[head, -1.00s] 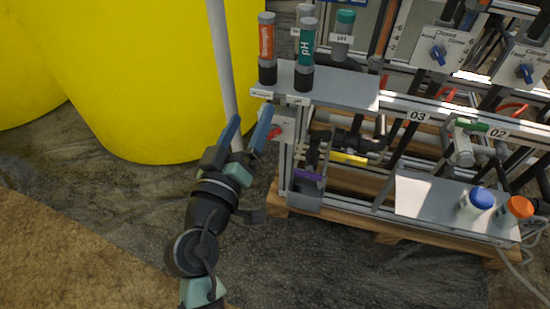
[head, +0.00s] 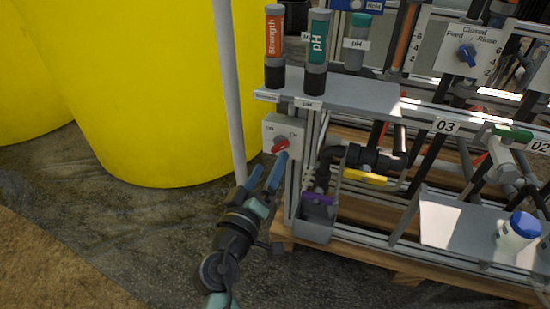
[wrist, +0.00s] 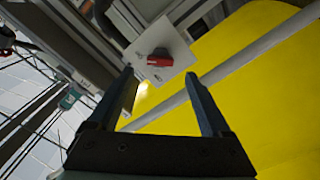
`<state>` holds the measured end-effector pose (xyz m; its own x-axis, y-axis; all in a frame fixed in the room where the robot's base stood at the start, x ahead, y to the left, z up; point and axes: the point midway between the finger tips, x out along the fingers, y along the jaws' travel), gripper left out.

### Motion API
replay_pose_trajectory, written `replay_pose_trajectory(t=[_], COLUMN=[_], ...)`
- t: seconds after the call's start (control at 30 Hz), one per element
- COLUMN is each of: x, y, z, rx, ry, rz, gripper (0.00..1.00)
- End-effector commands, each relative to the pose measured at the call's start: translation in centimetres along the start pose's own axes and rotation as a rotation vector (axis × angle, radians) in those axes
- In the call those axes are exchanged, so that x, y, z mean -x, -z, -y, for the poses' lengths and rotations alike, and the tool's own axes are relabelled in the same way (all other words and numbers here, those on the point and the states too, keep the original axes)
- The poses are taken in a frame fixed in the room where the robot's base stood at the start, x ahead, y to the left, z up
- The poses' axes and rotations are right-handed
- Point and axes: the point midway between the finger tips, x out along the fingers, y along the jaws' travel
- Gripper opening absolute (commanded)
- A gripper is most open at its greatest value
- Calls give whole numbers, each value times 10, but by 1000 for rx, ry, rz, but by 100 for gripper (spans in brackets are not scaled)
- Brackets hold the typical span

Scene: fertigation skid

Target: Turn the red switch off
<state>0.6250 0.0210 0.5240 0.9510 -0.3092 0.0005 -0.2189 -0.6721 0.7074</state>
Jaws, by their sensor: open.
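The red switch (head: 280,145) is a small red knob on a light grey plate (head: 271,128) fixed to the left end of the skid frame. Off and On labels show above it in the head view. In the wrist view the red switch (wrist: 160,58) sits on its square plate (wrist: 180,45), beyond the fingertips and between their lines. My gripper (head: 268,168) is open with blue fingers, just below and in front of the switch, apparently not touching it. In the wrist view my gripper (wrist: 160,80) is open and empty between the fingers.
A grey vertical pole (head: 229,90) stands left of the switch, close to my gripper. A large yellow tank (head: 120,100) is behind it. A shelf (head: 350,94) with Strength and pH bottles is above. A grey holder (head: 317,222) is at lower right. The floor at left is clear.

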Motion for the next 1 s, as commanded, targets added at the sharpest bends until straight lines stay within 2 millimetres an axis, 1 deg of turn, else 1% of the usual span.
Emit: replay_pose_trajectory(t=[0.03, 0.1, 0.2, 0.3, 0.43, 0.7, 0.87, 1.0], x=[-11, -22, -34, -42, -47, -48, -48, -47], y=[-2, -1, -1, -1, 0, 0, 0, 0], z=[1, 1, 1, 1, 0, 0, 0, 0], rx=[-2, -1, -2, 0, 0, 0, 0, 0], ry=[-3, -2, -1, -1, 0, 1, 0, 0], rz=[0, 0, 0, 1, 1, 1, 0, 0], gripper=[82, 82, 82, 82, 82, 82, 54, 28])
